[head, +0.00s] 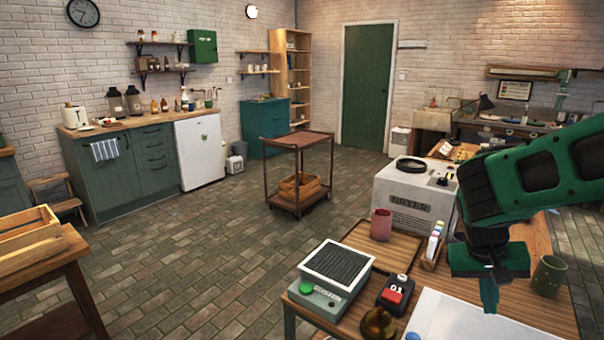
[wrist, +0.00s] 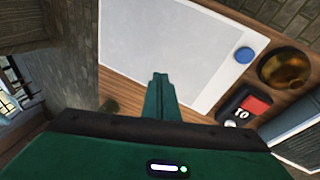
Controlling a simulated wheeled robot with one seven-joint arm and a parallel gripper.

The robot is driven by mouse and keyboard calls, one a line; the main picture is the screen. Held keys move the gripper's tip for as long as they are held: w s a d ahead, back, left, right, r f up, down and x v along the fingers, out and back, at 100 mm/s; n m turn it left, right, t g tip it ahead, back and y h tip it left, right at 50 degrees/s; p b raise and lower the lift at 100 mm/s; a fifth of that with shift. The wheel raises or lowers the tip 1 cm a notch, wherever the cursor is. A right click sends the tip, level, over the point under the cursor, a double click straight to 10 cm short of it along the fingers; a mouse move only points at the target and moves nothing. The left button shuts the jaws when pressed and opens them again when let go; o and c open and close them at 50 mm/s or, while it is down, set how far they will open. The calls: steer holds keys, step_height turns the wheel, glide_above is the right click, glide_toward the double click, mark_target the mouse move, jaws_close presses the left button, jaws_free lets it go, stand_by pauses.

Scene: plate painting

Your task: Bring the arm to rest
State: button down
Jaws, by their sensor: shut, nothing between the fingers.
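My arm (head: 540,175) reaches in from the right in the head view, green with black joints. My gripper (head: 490,306) points down above the right part of the wooden worktable (head: 540,308). It is shut and empty, its fingers together. In the wrist view the closed fingers of my gripper (wrist: 160,78) show against a white sheet (wrist: 165,40) on the table. The sheet also shows in the head view (head: 455,325), below and left of the fingers. I cannot tell the exact height of the fingertips above it.
Near the gripper stand a green cup (head: 548,275), a small bottle holder (head: 433,248), a pink cup (head: 381,224), a grey kiln-like box (head: 408,200), a red-and-black device (head: 396,292), an amber bowl (head: 378,323) and a button device (head: 330,280). The floor (head: 220,250) to the left is clear.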

steer(key=s+d+r+y, duration=0.1)
steer(key=s+y, duration=0.1)
steer(key=s, duration=0.7)
steer(key=s+d+r+m+y, duration=0.1)
steer(key=s+y, duration=0.1)
steer(key=s, duration=0.7)
steer(key=shift+d+m+g, duration=0.25)
steer(key=shift+m+g, duration=0.05)
steer(key=shift+w, duration=0.2)
steer(key=shift+w+f, duration=0.25)
steer(key=shift+w, duration=0.25)
